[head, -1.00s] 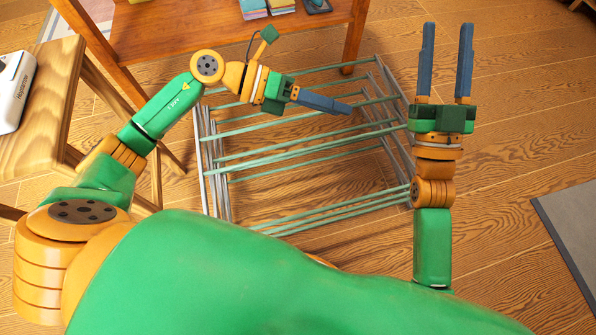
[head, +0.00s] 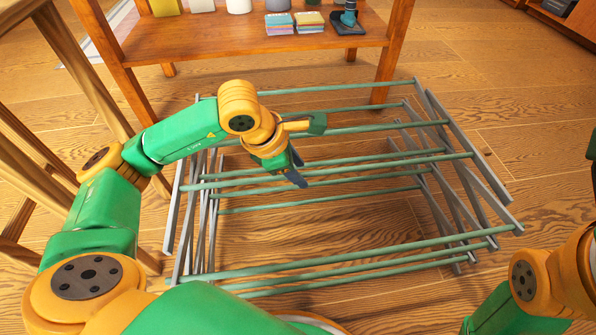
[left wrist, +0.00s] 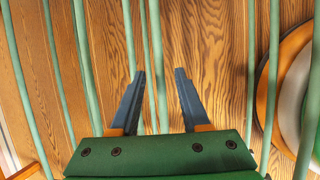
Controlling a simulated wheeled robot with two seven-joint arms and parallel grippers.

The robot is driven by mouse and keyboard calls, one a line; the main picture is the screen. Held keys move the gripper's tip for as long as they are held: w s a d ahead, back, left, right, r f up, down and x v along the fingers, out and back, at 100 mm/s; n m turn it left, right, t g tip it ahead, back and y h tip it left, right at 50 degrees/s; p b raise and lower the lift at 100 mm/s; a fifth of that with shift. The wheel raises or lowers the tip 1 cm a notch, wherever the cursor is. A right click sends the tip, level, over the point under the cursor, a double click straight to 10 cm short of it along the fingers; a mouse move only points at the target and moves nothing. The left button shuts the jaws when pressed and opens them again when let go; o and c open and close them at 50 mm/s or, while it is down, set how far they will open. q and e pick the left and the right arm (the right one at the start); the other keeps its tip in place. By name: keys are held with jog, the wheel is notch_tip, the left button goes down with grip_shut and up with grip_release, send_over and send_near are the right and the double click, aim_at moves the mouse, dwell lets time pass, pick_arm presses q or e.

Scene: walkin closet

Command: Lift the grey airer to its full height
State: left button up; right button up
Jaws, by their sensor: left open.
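The grey airer (head: 468,198) stands low on the wooden floor, with grey slatted ends and several pale green rods across it. Its crossed end bars are only partly spread. My left gripper (head: 295,180) points down over the middle rods in the head view. In the left wrist view, the left gripper (left wrist: 160,73) is open, with its two blue-grey fingers apart. Green rods (left wrist: 157,60) pass between and beside the fingers; I cannot tell whether they touch. My right arm enters at the lower right of the head view, and its fingers are not shown.
A wooden shelf unit (head: 250,38) with small items stands just behind the airer. A wooden stool or table frame (head: 60,60) is at the left, close to my left arm. The floor (head: 545,110) to the right of the airer is clear.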

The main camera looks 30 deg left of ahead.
pick_arm(q)
grip_shut()
jog(key=shift+r, duration=0.1)
dwell(1.2)
